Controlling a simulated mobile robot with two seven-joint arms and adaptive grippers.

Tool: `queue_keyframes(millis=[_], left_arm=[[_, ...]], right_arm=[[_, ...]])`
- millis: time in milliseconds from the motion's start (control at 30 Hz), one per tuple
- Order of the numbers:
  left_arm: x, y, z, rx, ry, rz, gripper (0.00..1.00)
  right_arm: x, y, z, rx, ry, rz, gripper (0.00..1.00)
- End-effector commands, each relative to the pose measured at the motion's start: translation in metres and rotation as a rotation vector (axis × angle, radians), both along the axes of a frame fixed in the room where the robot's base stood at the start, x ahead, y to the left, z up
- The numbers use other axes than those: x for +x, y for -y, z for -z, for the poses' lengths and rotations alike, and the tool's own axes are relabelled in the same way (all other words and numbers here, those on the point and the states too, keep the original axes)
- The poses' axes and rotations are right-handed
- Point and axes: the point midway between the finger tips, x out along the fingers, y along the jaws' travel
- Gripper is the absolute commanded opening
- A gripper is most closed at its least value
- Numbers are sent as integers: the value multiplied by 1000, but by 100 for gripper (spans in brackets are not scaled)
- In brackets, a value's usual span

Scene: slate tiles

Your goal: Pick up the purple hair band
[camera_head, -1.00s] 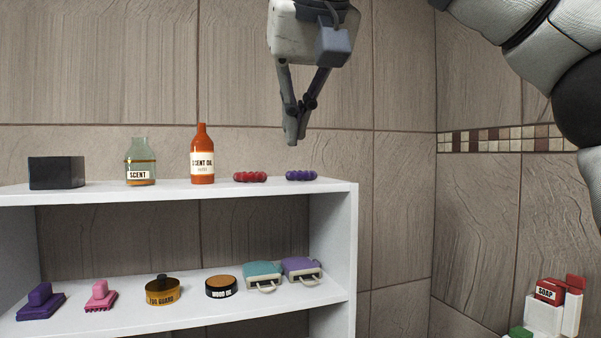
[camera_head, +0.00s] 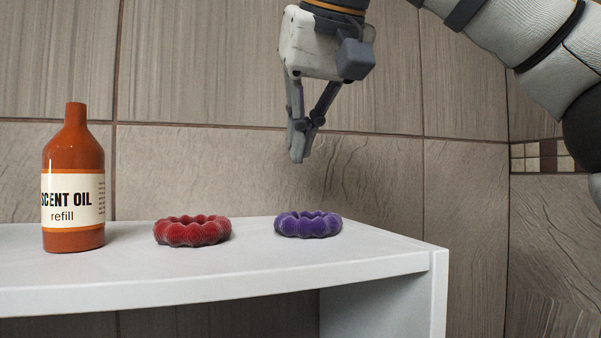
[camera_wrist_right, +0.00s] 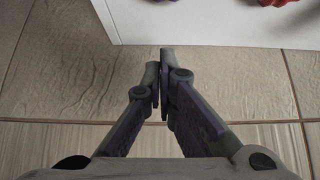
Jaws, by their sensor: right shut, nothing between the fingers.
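The purple hair band (camera_head: 308,224) is a bumpy ring lying flat on the top of the white shelf (camera_head: 255,268), near its right end. My right gripper (camera_head: 298,158) points down above the band and a little to its left in the head view. It is shut and empty, apart from the band. In the right wrist view the shut fingertips (camera_wrist_right: 160,62) show over the tiled wall. A bit of purple (camera_wrist_right: 278,2) is cut off at that view's top edge. My left gripper is not in view.
A red hair band (camera_head: 192,230) lies left of the purple one. An orange scent oil bottle (camera_head: 73,185) stands further left. The tiled wall (camera_head: 200,165) rises behind the shelf. The shelf top between and right of the bands is clear.

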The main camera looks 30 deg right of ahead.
Motion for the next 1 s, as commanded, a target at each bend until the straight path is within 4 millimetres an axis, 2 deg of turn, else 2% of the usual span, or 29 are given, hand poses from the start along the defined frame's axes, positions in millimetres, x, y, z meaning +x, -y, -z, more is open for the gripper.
queue_keyframes(millis=[300, 433, 500, 633, 767, 1000], left_arm=[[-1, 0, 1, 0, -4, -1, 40], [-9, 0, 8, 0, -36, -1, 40], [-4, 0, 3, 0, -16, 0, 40], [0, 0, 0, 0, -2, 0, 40], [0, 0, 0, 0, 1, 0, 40], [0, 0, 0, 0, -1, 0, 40]], right_arm=[[41, 11, 55, 0, -7, 0, 0], [60, 15, 80, 1, -12, 2, 0], [40, 10, 71, -1, 1, -2, 0], [23, 6, 70, 0, 2, -1, 0], [16, 5, 71, 0, -1, 1, 0], [16, 4, 72, 1, -3, 1, 0]])
